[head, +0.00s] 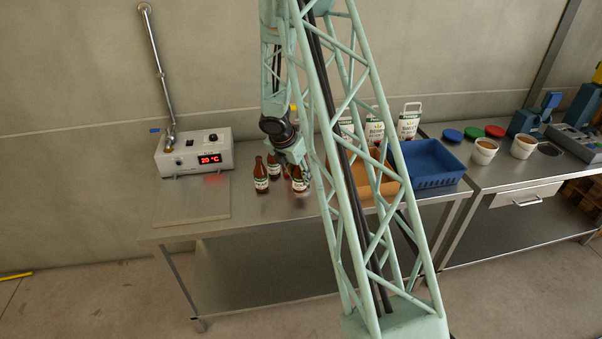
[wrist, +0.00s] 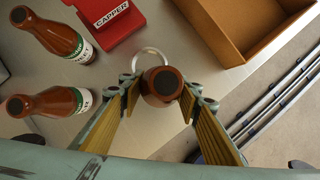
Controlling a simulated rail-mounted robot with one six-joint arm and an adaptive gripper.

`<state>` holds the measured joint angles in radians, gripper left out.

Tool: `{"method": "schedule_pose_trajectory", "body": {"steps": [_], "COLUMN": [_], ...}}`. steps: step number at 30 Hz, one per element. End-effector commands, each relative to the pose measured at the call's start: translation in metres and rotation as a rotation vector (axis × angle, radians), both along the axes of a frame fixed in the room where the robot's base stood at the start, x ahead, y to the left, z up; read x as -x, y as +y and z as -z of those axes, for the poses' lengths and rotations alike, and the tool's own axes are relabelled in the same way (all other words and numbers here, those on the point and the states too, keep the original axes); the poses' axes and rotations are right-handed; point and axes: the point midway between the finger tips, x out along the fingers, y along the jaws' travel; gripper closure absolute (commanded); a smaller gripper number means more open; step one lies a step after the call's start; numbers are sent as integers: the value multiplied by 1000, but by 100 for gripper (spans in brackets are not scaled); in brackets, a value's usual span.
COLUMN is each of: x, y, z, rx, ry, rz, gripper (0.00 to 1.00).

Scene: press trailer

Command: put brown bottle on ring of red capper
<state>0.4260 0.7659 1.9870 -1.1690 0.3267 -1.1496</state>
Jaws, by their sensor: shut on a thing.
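My gripper (wrist: 160,97) is shut on a brown bottle (wrist: 163,80), seen from above by its dark cap in the wrist view. In the head view the held bottle (head: 299,182) hangs or stands under my gripper (head: 295,164) over the steel bench. The red capper (wrist: 112,22), with a white CAPPER label, lies just beyond the bottle. Its pale ring (wrist: 149,53) shows at the bottle's far edge, partly hidden by the bottle. I cannot tell whether the bottle touches the ring. The capper is not clear in the head view.
Two other brown bottles (wrist: 52,36) (wrist: 48,103) stand left of my gripper. An orange-brown tray (wrist: 240,50) is at the right, near the bench edge. In the head view a blue crate (head: 430,165) and a grey temperature box (head: 195,153) flank the area.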

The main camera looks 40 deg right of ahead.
Motion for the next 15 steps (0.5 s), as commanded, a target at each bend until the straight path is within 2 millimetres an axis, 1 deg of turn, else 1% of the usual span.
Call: {"method": "schedule_pose_trajectory", "body": {"steps": [1,7,12,15], "x": [-5,-23,-35,-38], "y": [-6,-25,-37,-40], "z": [-2,1,3,4], "rx": [1,1,1,1], "ry": [-2,-2,-2,-2], "rz": [1,1,1,1], "gripper": [86,86,86,86]}}
